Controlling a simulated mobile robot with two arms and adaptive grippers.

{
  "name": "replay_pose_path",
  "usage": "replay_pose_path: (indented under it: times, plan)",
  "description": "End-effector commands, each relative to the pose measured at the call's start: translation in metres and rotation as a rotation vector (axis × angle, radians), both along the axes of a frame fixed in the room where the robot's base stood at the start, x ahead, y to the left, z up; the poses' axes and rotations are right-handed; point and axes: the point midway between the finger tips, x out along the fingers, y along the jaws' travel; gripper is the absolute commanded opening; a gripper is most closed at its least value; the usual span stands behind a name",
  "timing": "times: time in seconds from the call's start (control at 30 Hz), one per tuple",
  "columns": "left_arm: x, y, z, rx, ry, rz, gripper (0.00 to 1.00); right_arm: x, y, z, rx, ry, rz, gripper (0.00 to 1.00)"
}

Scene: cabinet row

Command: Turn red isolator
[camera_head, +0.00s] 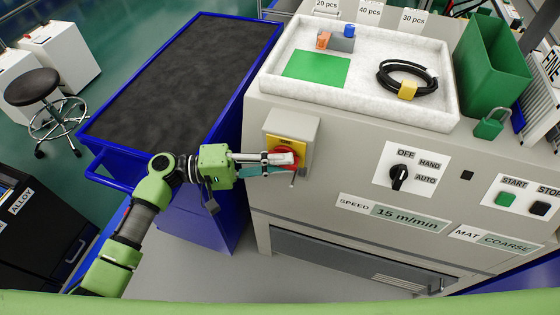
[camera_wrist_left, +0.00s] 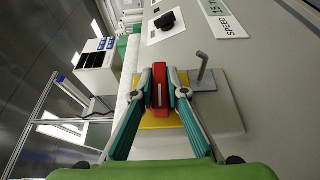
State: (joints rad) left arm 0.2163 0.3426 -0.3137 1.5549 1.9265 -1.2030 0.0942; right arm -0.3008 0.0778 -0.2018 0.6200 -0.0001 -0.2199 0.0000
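The red isolator (camera_head: 287,155) is a red rotary handle on a yellow plate, on a grey box on the front of the machine. My left gripper (camera_head: 268,158) comes in from the left and is at the handle. In the left wrist view the red isolator (camera_wrist_left: 160,77) stands upright between the two fingertips. The left gripper's (camera_wrist_left: 161,92) pads press close on both sides of it, so it looks shut on the handle. The yellow plate (camera_wrist_left: 158,123) shows behind the fingers. My right gripper is in neither view.
A grey bent lever (camera_wrist_left: 203,68) sticks out beside the isolator. A black selector switch (camera_head: 399,177) and green start button (camera_head: 505,199) are to the right. A white tray (camera_head: 300,95) with parts lies on top. A blue-framed dark table (camera_head: 190,75) stands to the left.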

Motion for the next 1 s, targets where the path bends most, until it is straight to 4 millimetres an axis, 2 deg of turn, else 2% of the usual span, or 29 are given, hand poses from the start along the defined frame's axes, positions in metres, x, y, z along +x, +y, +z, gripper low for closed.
replay_pose_path:
  times: [0.27,0.47,0.67,1.0]
  plan:
    - [0.000,0.000,0.000,0.008,-0.002,0.000,0.00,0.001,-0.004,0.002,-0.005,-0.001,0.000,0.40]
    - [0.000,0.000,0.003,0.063,-0.020,-0.001,0.00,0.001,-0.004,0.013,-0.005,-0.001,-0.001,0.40]
    - [0.000,0.001,0.007,0.187,-0.060,-0.002,0.00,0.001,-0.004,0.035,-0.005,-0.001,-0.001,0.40]
    - [-0.001,0.000,0.012,0.485,-0.158,-0.003,0.00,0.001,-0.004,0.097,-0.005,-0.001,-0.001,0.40]
